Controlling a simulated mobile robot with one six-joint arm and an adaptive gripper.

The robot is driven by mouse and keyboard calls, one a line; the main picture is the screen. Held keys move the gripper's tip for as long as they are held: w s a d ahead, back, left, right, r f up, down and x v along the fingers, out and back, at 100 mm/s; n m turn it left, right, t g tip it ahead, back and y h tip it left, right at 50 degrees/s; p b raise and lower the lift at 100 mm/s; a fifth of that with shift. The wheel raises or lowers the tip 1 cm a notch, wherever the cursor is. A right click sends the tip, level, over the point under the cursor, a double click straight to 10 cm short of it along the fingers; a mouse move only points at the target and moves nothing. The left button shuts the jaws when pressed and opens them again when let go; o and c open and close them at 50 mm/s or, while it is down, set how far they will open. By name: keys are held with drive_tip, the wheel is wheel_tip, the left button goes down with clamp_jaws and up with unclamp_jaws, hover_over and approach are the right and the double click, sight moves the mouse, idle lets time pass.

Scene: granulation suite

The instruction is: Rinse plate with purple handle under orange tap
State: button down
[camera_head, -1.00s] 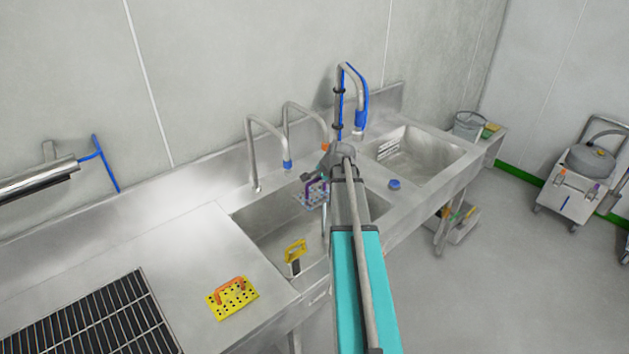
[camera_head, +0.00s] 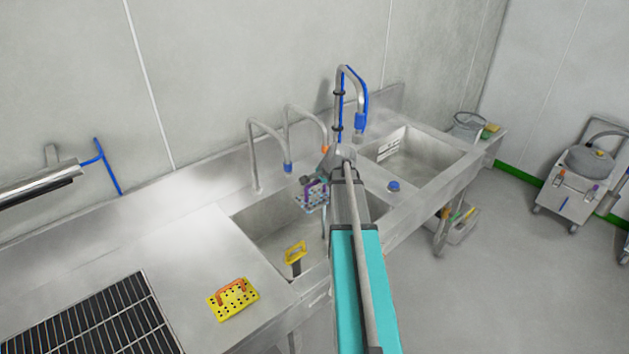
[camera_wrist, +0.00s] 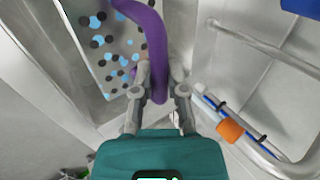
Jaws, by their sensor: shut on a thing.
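My gripper (camera_wrist: 160,82) is shut on the purple handle (camera_wrist: 154,35) of a pale plate with black and blue dots (camera_wrist: 112,45) in the wrist view. In the head view the plate (camera_head: 310,202) hangs tilted over the left sink basin, its purple handle (camera_head: 313,188) partly hidden by my arm. The orange tap's tip (camera_head: 325,149) shows just behind my wrist, above and a little right of the plate. The orange tip is also in the wrist view (camera_wrist: 230,130), right of my gripper and apart from the plate. No water is visible.
A blue-tipped tap (camera_head: 288,167) stands left of the orange one; a blue hose tap (camera_head: 360,120) stands to the right. A yellow-handled tool (camera_head: 296,252) is in the basin. A yellow plate with orange handle (camera_head: 233,298) lies on the counter beside a black rack (camera_head: 95,320).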

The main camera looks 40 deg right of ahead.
sight(313, 185)
drive_tip(key=shift+s+a+r+p, duration=1.05)
drive_tip(key=shift+s+r+p, duration=0.1)
drive_tip(key=shift+r, duration=0.15)
drive_tip(key=shift+f, duration=0.15)
